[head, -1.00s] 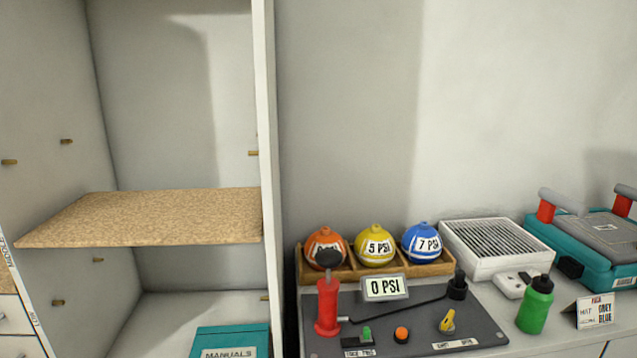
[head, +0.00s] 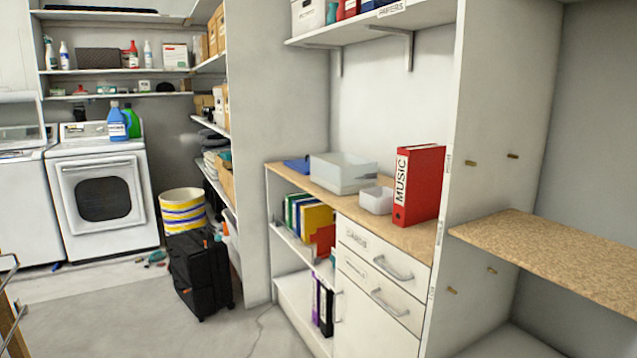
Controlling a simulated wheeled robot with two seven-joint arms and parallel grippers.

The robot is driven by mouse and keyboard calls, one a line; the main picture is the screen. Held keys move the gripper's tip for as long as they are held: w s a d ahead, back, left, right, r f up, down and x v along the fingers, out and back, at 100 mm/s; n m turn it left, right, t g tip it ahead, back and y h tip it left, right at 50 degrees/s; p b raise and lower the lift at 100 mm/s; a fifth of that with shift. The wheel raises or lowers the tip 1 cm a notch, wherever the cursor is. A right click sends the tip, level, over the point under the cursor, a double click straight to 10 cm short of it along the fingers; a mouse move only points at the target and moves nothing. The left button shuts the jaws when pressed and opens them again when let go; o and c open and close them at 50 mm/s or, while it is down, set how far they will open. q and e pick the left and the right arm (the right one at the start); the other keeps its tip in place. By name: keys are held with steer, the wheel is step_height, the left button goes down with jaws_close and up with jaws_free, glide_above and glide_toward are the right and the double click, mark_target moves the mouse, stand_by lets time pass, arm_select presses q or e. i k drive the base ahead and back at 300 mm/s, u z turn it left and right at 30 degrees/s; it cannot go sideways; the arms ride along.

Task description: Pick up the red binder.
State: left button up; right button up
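The red binder (head: 418,186) stands upright on the wooden top of a white cabinet, right of the middle of the head view. Its white spine label reads MUSIC and faces left toward the front. It stands close to the tall white shelf panel on its right. Neither of my grippers shows in the head view.
A small white bin (head: 377,200) stands just left of the binder, with a larger clear box (head: 343,173) behind it. A shelf (head: 372,24) hangs above. Drawers (head: 384,262) sit below the top. A black suitcase (head: 201,273) stands on the floor, which is clear in front.

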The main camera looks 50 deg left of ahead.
mark_target(419, 177)
steer(key=u, duration=2.35)
steer(key=i, duration=3.05)
steer(key=z, duration=1.95)
